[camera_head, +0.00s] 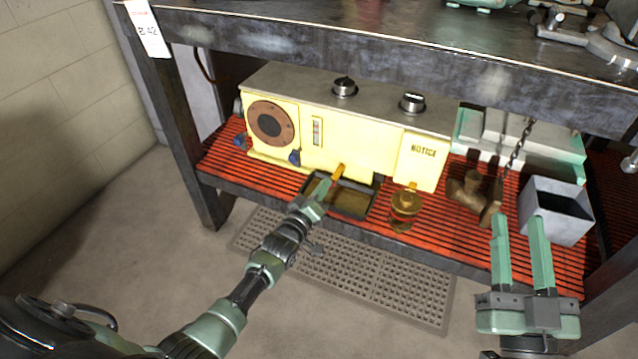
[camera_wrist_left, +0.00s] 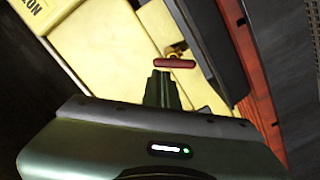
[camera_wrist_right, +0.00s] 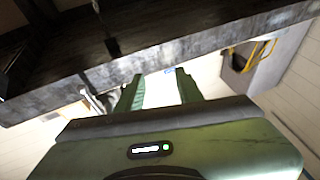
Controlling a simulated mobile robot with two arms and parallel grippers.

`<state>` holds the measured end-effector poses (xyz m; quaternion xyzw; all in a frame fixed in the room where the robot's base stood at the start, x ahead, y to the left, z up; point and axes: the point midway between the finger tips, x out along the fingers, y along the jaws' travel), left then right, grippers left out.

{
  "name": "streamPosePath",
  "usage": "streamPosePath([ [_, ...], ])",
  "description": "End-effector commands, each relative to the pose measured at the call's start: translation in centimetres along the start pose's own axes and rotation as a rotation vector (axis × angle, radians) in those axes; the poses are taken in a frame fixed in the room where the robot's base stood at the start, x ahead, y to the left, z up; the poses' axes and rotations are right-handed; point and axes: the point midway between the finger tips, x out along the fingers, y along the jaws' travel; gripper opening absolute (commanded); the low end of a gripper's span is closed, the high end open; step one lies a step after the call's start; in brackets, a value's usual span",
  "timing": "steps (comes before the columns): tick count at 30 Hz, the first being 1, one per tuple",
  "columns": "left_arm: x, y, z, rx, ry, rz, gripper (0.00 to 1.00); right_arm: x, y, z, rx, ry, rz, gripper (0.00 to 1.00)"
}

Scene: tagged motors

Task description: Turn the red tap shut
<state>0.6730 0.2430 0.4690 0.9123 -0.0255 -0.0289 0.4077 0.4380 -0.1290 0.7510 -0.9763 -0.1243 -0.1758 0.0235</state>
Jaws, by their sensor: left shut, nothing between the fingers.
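The red tap handle (camera_wrist_left: 174,63) is a short bar, lying crosswise in the left wrist view. Its brass body (camera_wrist_left: 174,50) is mounted at the yellow machine. In the head view a yellow-brass part of the tap (camera_head: 338,172) shows just beyond my left fingertips; the red bar is not clear there. My left gripper (camera_head: 322,186) is shut and empty, its fingertips (camera_wrist_left: 162,76) right by the red bar. I cannot tell whether they touch it. My right gripper (camera_head: 519,217) is open and empty at the right, in front of the shelf.
The yellow machine (camera_head: 352,132) stands on a red slatted shelf (camera_head: 225,160) under a dark bench top (camera_head: 350,45). A dark tray (camera_head: 352,211) sits below the tap. A brass cup (camera_head: 405,203), a brass fitting (camera_head: 466,190) and a grey bin (camera_head: 552,228) stand to the right.

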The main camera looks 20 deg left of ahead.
Motion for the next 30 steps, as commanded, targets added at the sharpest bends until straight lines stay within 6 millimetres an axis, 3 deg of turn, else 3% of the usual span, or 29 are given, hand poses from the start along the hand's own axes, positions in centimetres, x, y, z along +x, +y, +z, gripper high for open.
streamPosePath([
  [6,0.0,0.6,0.3,0.203,-0.001,-0.011,0.0,-1.1,0.7,5.0,-0.008,-0.29,0.015,0.36],
  [12,0.0,0.9,0.8,0.392,-0.001,-0.02,0.0,-2.9,1.3,8.4,-0.012,-0.483,0.027,0.36],
  [24,0.1,1.1,1.7,0.711,-0.002,-0.035,0.0,-5.3,1.7,11.2,-0.013,-0.664,0.038,0.36],
  [30,0.1,1.1,1.9,0.744,-0.001,-0.036,0.0,-5.8,1.8,11.7,-0.013,-0.697,0.04,0.36],
])
